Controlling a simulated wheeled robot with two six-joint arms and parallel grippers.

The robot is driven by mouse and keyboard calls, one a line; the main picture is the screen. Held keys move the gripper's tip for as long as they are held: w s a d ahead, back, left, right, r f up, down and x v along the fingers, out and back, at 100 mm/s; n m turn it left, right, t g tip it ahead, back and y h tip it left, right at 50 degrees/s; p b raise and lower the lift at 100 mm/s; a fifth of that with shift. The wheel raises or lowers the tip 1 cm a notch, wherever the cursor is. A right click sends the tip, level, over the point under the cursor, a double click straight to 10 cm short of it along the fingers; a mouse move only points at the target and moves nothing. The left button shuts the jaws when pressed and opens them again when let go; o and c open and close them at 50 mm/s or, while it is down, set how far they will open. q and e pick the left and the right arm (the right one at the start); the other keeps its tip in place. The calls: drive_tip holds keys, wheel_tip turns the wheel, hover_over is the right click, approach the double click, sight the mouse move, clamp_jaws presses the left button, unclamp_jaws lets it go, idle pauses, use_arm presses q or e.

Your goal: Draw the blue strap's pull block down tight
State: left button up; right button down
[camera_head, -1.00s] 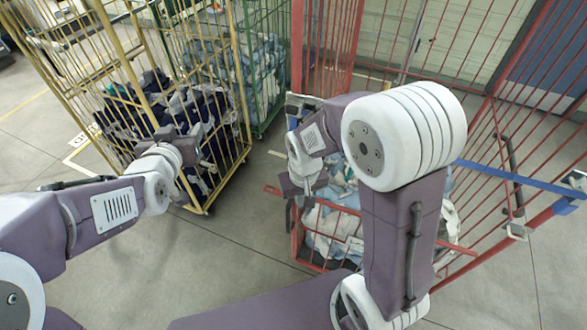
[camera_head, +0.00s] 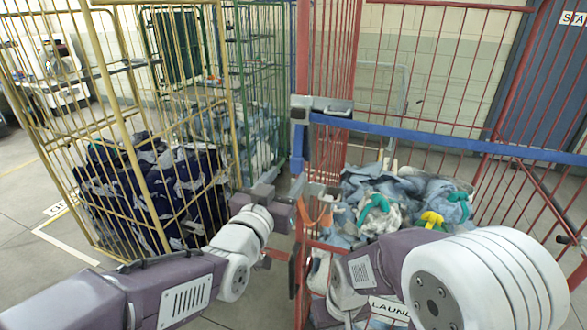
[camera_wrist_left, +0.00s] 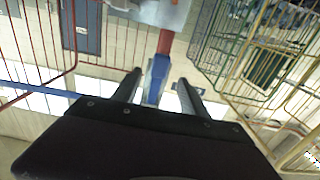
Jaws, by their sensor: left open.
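The blue strap (camera_head: 430,137) runs across the open front of the red cage to a grey buckle (camera_head: 325,106) on its left post. A short blue tail with a block-like end (camera_head: 298,160) hangs below the buckle. My left gripper (camera_head: 296,192) is just below this tail, near the post. In the left wrist view, its two dark fingers (camera_wrist_left: 160,90) are apart, with the blue tail (camera_wrist_left: 157,75) showing between them; I cannot tell whether they touch it. My right arm is low at the front right; its gripper (camera_head: 322,312) is partly hidden and its fingers are unclear.
The red cage (camera_head: 301,50) holds crumpled pale blue laundry (camera_head: 370,190) with green and yellow pieces. A yellow cage (camera_head: 108,70) with dark blue laundry (camera_head: 150,195) stands at left, and a green cage (camera_head: 240,60) behind it. Open floor lies at far left.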

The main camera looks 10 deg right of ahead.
sight(295, 166)
use_arm(q)
drive_tip(key=x, duration=0.5)
drive_tip(key=shift+w+d+p, duration=0.15)
drive_tip(key=shift+w+p, duration=0.05)
drive_tip(key=shift+p, duration=0.2)
clamp_jaws()
drive_tip(key=shift+f, duration=0.1)
idle(0.8)
